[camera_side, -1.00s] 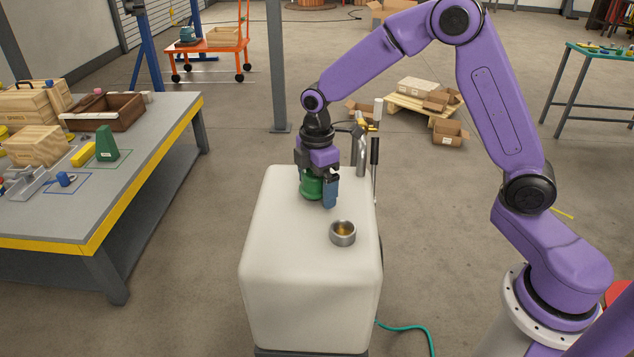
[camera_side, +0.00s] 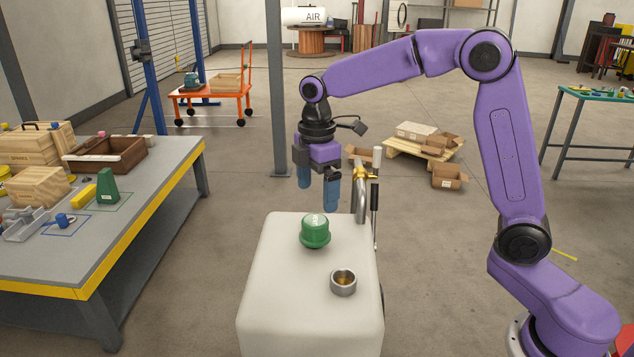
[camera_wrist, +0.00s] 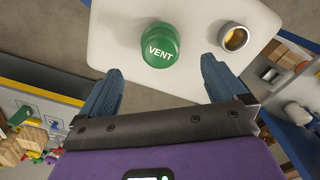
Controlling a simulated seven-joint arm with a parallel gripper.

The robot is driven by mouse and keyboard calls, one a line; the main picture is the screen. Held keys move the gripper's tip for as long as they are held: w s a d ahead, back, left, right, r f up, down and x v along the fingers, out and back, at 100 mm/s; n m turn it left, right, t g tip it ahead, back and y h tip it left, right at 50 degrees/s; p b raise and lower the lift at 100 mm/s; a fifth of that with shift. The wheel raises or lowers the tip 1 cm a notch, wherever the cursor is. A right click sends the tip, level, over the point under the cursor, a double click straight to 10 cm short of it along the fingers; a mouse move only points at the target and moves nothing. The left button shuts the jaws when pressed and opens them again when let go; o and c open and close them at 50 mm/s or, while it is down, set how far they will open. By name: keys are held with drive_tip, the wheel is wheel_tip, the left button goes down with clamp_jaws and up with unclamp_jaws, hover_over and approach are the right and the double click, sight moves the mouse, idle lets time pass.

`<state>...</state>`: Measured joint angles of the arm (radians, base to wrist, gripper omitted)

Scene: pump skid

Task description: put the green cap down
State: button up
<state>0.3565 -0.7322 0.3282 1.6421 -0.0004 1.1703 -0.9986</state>
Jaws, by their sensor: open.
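The green cap (camera_side: 315,231) stands on top of the white tank (camera_side: 290,290), left of and behind the metal neck.
A bent pipe and handle (camera_side: 362,195) rise at the tank's back right, close to my gripper. A workbench (camera_side: 150,165) with wooden boxes and small parts stands at the left. Cardboard boxes on a pallet (camera_side: 420,145) lie behind. The tank top's front left is clear.

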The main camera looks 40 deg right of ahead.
drive_tip(key=shift+r, duration=0.55)
drive_tip(key=shift+s, duration=0.1)
drive_tip(key=s+d+f+m, duration=0.1)
drive_tip(key=s+d+f, duration=0.1)
drive_tip(key=s, duration=1.3)
drive_tip(key=s+d+f+m, duration=0.2)
drive_tip(key=s+f, duration=0.1)
drive_tip(key=s, duration=1.3)
drive_tip(key=shift+r, duration=0.1)
